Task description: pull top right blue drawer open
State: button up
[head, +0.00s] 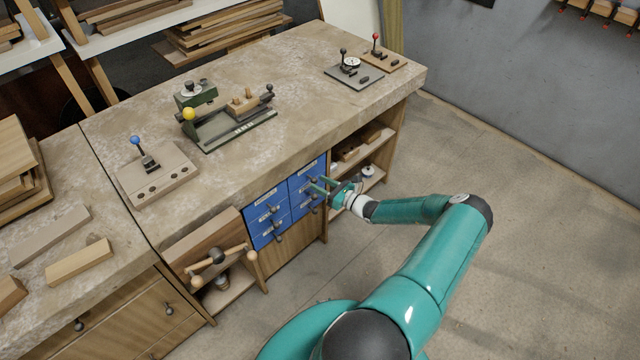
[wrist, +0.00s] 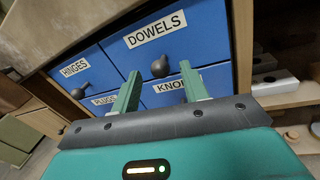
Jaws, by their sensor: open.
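The top right blue drawer, labelled DOWELS, is in the wrist view (wrist: 205,35) and in the head view (head: 298,178). It looks flush with the other fronts. Its dark round knob (wrist: 160,67) appears between my two green fingertips in the wrist view. My gripper (head: 318,185) is open in front of the right column of drawers, and it also shows in the wrist view (wrist: 160,72). I see no finger pressing on the knob, and the exact gap in depth is hard to tell.
The blue drawers HINGES (wrist: 75,72), PLUGS (wrist: 104,101) and KNOBS (wrist: 165,98) surround it, with knobs of their own. Open shelves (head: 360,180) stand to the right. A handle with wooden balls (head: 217,256) juts out at left. The floor (head: 500,190) at right is clear.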

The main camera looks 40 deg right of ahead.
jog(key=shift+w+a, duration=0.1)
jog(key=shift+w, duration=0.4)
grip_shut()
jog(key=a+v, duration=0.3)
jog(key=v, duration=1.1)
jog(key=shift+s+d, duration=0.2)
jog(key=shift+s, duration=0.25)
grip_release()
jog(key=v, duration=1.4)
jog(key=shift+w+r, duration=0.1)
jog(key=shift+r, duration=0.05)
